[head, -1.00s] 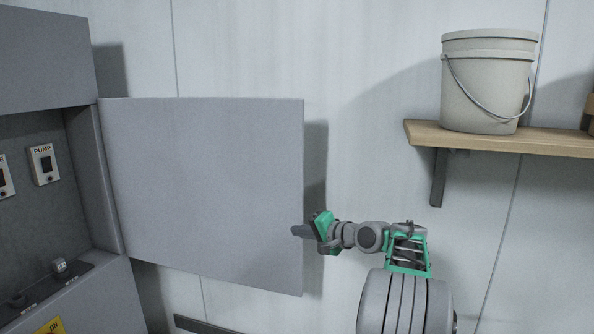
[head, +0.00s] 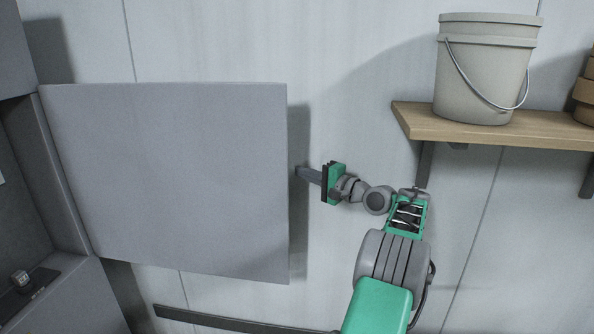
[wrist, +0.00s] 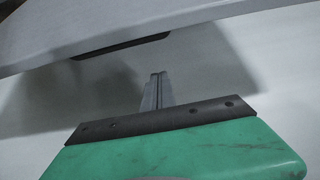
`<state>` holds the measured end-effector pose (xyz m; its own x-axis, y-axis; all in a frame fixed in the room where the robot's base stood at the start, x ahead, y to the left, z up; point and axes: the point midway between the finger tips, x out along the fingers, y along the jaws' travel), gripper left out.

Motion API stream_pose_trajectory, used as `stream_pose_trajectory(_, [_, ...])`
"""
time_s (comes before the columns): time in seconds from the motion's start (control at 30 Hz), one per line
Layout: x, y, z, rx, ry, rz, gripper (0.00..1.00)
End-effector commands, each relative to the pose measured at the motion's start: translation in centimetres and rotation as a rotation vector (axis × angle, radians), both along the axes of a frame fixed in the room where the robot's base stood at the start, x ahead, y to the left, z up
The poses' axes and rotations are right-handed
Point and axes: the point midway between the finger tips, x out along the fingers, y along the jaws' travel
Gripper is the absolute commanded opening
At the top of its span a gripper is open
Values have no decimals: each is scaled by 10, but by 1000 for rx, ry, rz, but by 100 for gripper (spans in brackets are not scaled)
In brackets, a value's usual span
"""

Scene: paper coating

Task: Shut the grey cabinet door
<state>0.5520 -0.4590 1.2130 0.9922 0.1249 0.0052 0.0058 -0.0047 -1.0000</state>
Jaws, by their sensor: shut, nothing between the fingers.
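The grey cabinet door (head: 170,180) stands wide open, swung out to the right of the grey cabinet (head: 22,170). My gripper (head: 299,171) is shut and empty, its fingertips just off the door's free right edge, near mid-height. In the wrist view my shut fingers (wrist: 157,78) point toward the wall side of the door. The door (wrist: 180,25) crosses the top of that view, with a dark slot or handle (wrist: 120,46) along its lower edge. I cannot tell whether the fingers touch the door.
A wooden shelf (head: 480,130) holds a beige bucket (head: 485,70) on the right, above my arm. Stacked brown items (head: 585,90) stand at its right end. A dark rail (head: 230,320) runs low along the white wall. The wall between door and shelf is bare.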

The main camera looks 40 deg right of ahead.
Motion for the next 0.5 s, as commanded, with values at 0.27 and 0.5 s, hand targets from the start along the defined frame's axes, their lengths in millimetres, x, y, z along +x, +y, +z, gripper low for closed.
stream_pose_trajectory(0.27, [58, 9, 3, -1, 1, 3, 0])
stream_pose_trajectory(0.5, [60, 32, 3, 0, 1, 2, 0])
